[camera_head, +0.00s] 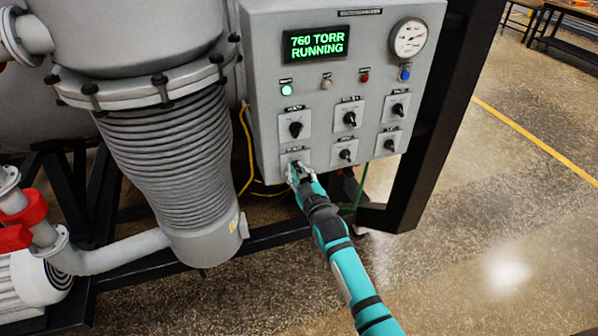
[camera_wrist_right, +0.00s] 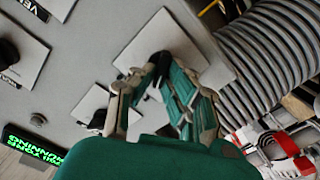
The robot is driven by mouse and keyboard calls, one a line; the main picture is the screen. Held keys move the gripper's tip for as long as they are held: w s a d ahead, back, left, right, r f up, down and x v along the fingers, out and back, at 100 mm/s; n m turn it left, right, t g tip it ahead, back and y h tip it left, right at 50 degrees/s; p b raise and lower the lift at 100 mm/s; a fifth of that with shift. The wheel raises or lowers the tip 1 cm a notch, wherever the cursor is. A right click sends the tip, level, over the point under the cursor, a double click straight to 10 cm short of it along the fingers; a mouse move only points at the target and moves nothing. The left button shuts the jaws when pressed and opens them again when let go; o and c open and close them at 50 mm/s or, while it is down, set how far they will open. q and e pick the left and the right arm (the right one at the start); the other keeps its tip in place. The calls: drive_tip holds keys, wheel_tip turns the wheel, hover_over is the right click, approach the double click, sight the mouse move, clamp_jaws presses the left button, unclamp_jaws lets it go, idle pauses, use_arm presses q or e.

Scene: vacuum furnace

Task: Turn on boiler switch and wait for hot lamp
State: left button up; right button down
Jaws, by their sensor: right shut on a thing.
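The grey control panel (camera_head: 262,60) carries several black rotary switches on pale plates. My right gripper (camera_head: 297,172) is at the lower-left switch of the panel and covers most of it. In the right wrist view my right gripper (camera_wrist_right: 160,90) is shut on the black knob (camera_wrist_right: 160,62) of that switch, in front of its pale plate (camera_wrist_right: 150,40). The label over this switch is too small to read. Of the lamps in the row above the switches, the left one (camera_head: 287,90) glows green, and the pale (camera_head: 326,84) and red (camera_head: 364,77) ones look unlit. My left gripper is out of view.
The display (camera_head: 315,43) reads "760 TORR RUNNING" in green. A round gauge (camera_head: 408,38) sits at the panel's upper right. A ribbed grey vessel (camera_head: 175,160) stands close on the left. A black frame post (camera_head: 440,110) is on the right, with open floor beyond.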

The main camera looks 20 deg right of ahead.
drive_tip(key=shift+m, duration=0.3)
drive_tip(key=m, duration=0.5)
drive_tip(key=shift+d+m, duration=0.15)
drive_tip(key=shift+m, duration=0.15)
drive_tip(key=m, duration=0.5)
drive_tip(key=shift+d+m, duration=0.15)
drive_tip(key=shift+m, duration=0.15)
drive_tip(key=c, duration=1.4)
unclamp_jaws()
drive_tip(key=s, duration=1.2)
drive_tip(key=shift+d, duration=0.2)
